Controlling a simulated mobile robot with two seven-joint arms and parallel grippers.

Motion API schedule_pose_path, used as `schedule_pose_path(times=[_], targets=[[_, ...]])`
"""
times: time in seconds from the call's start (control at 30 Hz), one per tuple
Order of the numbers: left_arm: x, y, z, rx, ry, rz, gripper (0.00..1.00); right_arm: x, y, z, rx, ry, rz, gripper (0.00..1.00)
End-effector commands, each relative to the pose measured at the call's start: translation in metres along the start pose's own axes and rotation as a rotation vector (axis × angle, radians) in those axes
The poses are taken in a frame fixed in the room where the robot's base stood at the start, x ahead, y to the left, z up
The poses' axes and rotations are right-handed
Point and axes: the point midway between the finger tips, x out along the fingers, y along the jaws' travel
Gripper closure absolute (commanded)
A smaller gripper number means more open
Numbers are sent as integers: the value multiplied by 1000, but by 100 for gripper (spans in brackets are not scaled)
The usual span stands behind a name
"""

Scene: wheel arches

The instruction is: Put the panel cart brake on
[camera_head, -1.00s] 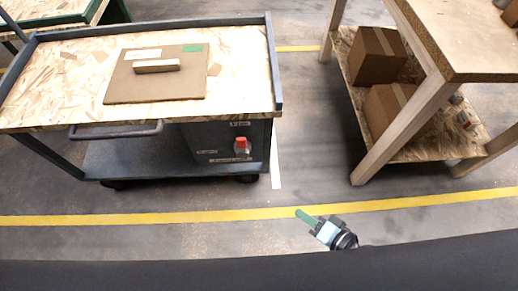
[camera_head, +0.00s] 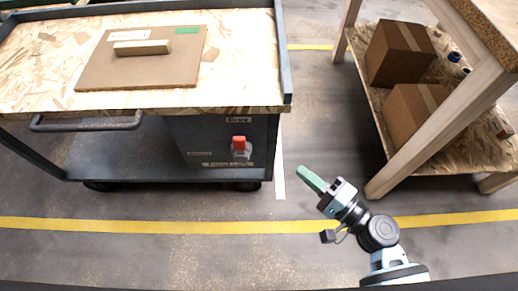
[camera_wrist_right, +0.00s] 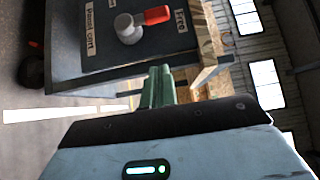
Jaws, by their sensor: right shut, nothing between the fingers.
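The panel cart (camera_head: 215,105) stands at the left in the head view, with a grey frame and a chipboard top. Its brake has a red handle (camera_head: 239,143) on a pale hub, on a dark box at the cart's right end. In the right wrist view the red handle (camera_wrist_right: 157,15) sticks out to the right of the pale round hub (camera_wrist_right: 129,29), beside a label reading "Free". My right gripper (camera_head: 312,180) has green fingers, shut and empty, to the right of the brake and apart from it. My left gripper is out of view.
A brown panel (camera_head: 140,75) with a wooden block lies on the cart top. A wooden table (camera_head: 440,135) with cardboard boxes (camera_head: 400,52) on its lower shelf stands at the right. Open floor with a yellow line (camera_head: 150,226) lies in front.

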Motion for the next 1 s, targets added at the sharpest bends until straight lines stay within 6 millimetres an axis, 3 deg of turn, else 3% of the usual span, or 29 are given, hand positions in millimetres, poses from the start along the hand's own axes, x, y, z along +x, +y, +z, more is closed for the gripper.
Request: schedule_pose_path(times=[0.23, 0.37, 0.83, 1.0], targets=[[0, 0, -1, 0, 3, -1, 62, 3, 0, 0, 0, 0, 0, 100], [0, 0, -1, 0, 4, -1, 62, 15, 0, 0, 0, -1, -1, 100], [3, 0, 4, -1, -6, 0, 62, 100, 0, 0, -1, -1, 0, 100], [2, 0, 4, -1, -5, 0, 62, 117, 0, 17, 1, -1, 1, 100]])
